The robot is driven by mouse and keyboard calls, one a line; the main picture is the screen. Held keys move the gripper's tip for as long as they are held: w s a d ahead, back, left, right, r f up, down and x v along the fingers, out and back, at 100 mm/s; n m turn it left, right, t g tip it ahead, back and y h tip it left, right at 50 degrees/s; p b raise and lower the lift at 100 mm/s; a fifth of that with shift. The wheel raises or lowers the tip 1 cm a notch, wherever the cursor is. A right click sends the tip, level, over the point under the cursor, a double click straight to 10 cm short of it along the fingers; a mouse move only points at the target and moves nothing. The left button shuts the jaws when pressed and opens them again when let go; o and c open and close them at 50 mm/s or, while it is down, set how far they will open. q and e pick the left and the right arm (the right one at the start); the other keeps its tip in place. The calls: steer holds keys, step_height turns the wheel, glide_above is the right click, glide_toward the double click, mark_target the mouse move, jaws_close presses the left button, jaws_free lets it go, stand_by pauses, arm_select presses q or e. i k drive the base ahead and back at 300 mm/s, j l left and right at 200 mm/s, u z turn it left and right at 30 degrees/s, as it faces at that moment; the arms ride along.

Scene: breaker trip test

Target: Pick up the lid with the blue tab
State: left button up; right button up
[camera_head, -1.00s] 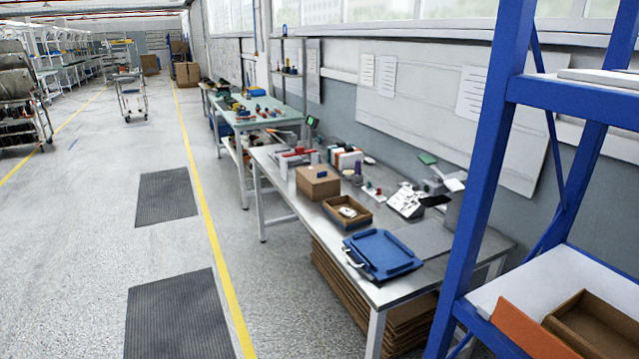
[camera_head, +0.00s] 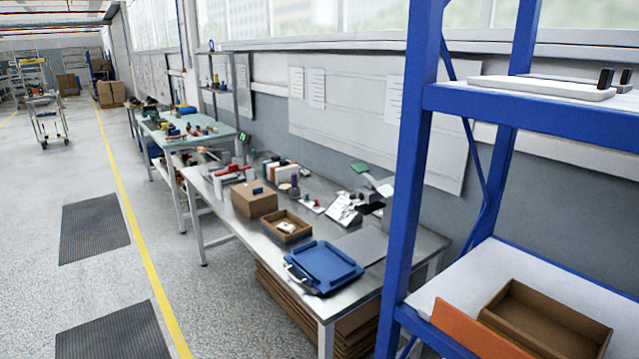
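A closed brown cardboard box (camera_head: 254,201) stands on the near metal workbench, with a small blue piece (camera_head: 257,190) on its top; this may be the lid with the blue tab, but it is too small to be sure. An open brown box (camera_head: 287,228) with a white item inside sits beside it, nearer to me. A blue tray-like case (camera_head: 323,266) lies at the bench's near end. Neither of my grippers is in view.
A blue shelf rack (camera_head: 408,170) stands close on the right, with an open cardboard tray (camera_head: 545,325) and an orange panel (camera_head: 468,330) on its lower shelf. Flattened cardboard is stacked under the workbench (camera_head: 345,302). The floor left of the bench is clear, with dark mats (camera_head: 95,227).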

mark_target(254, 198)
steer(key=i+j+z, duration=0.75)
steer(key=j, duration=0.2)
steer(key=k, duration=0.1)
